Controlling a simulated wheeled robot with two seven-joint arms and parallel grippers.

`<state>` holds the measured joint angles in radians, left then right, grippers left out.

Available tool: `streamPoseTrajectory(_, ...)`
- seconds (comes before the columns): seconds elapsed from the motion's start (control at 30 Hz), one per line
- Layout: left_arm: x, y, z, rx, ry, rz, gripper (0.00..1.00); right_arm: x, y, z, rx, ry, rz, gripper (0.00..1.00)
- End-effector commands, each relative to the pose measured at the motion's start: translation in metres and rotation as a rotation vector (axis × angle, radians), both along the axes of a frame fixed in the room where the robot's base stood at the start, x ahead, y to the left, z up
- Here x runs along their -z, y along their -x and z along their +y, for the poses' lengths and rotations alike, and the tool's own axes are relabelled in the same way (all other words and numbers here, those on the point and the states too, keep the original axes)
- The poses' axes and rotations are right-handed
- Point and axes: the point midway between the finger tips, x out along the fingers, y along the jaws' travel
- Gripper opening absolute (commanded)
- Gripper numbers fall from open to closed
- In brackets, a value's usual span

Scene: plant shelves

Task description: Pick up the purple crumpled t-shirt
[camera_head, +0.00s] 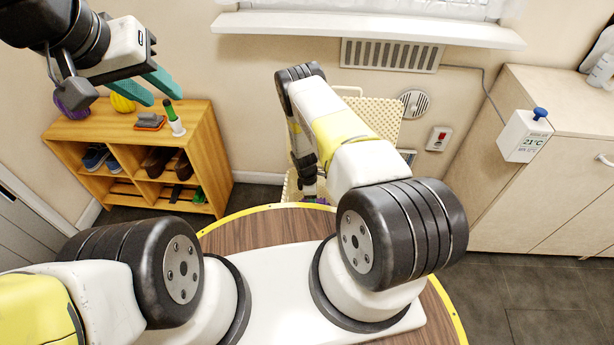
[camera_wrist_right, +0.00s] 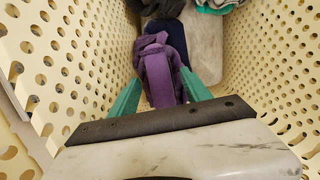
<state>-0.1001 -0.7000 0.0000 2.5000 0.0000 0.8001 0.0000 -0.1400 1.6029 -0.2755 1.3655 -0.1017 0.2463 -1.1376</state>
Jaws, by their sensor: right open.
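The purple crumpled t-shirt (camera_wrist_right: 160,70) lies in a cream perforated basket (camera_wrist_right: 95,50), seen in the right wrist view. My right gripper (camera_wrist_right: 161,78) is inside the basket with its two green fingers apart, one on each side of the purple cloth. I cannot tell whether the fingers touch it. In the head view the basket (camera_head: 380,115) is mostly hidden behind my right arm.
Dark blue, dark grey and teal cloths lie at the basket's far end. The wooden shelf (camera_head: 205,130) at left holds shoes, with small items on top. A wooden cabinet (camera_head: 560,180) stands at right. A vent (camera_head: 392,55) and windowsill are on the back wall.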

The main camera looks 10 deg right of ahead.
Motion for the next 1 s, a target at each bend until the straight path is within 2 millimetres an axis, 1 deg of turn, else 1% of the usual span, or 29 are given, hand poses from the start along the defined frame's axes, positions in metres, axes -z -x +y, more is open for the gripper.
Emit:
streamPoseTrajectory(0.67, 0.0, 0.0, 0.0, 0.0, 0.0, 0.0, 0.34, 0.0047, -0.0001, 0.0001, 0.0, 0.0, 0.0, 0.56)
streamPoseTrajectory(0.77, 0.0, 0.0, 0.0, 0.0, 0.0, 0.0, 0.34, 0.0047, 0.0, 0.0001, 0.0, 0.0, 0.0, 0.39)
streamPoseTrajectory(0.8, 0.0, 0.0, 0.0, 0.0, 0.0, 0.0, 0.34, 0.0047, 0.0, 0.0001, 0.0, 0.0, 0.0, 0.31)
streamPoseTrajectory(0.93, 0.0, 0.0, 0.0, 0.0, 0.0, 0.0, 0.34, 0.0047, 0.0, 0.0001, 0.0, 0.0, 0.0, 0.05)
streamPoseTrajectory(0.97, 0.0, 0.0, 0.0, 0.0, 0.0, 0.0, 0.34, 0.0047, 0.0, 0.0001, 0.0, 0.0, 0.0, 0.0)
streamPoseTrajectory(1.0, 0.0, 0.0, 0.0, 0.0, 0.0, 0.0, 0.34, 0.0047, 0.0, 0.0001, 0.0, 0.0, 0.0, 0.0)
